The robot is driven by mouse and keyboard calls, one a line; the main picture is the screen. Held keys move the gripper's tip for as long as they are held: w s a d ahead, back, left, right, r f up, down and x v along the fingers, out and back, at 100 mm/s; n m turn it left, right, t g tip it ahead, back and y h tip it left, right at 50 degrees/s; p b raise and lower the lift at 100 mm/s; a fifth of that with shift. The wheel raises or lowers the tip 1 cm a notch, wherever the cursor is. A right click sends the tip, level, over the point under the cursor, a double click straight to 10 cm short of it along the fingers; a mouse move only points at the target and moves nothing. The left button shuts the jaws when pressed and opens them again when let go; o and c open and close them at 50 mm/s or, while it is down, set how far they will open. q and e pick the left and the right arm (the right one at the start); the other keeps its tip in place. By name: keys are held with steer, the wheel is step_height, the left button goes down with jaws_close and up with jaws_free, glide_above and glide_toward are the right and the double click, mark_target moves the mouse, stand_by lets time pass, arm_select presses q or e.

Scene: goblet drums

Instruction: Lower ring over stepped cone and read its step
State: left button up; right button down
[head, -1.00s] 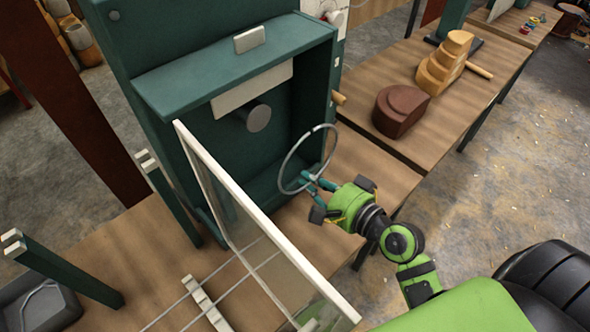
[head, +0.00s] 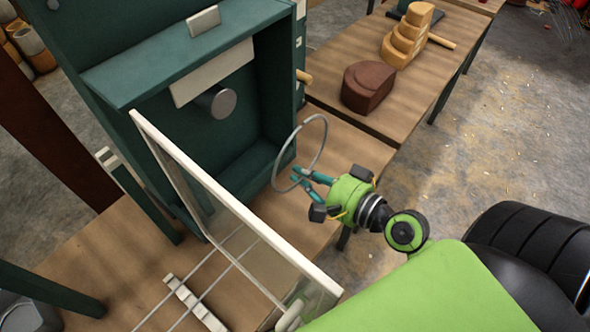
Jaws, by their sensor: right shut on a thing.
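A thin grey metal ring (head: 326,135) is held upright and tilted in the teal fingertips of my right gripper (head: 310,180). The fingers are shut on its lower rim, and the rest of the ring stands free above them. A pale wooden stepped form (head: 405,42) stands on the far bench, well apart from the ring. A short grey round stub (head: 217,102) sticks out inside the green cabinet. I cannot tell which of these, if either, is the stepped cone. No step marking can be read. My left gripper is not in view.
The green cabinet (head: 140,85) stands left of the ring, with a white-framed clear panel (head: 235,205) in front of it. A dark brown block (head: 368,86) sits on the far bench (head: 330,75). Bare bench lies around the brown block.

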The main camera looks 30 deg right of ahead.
steer(key=r+p+v, duration=0.3)
steer(key=p+v, duration=0.1)
steer(key=v, duration=1.1)
steer(key=shift+w, duration=0.3)
steer(key=shift+a, duration=0.15)
stand_by(1.0)
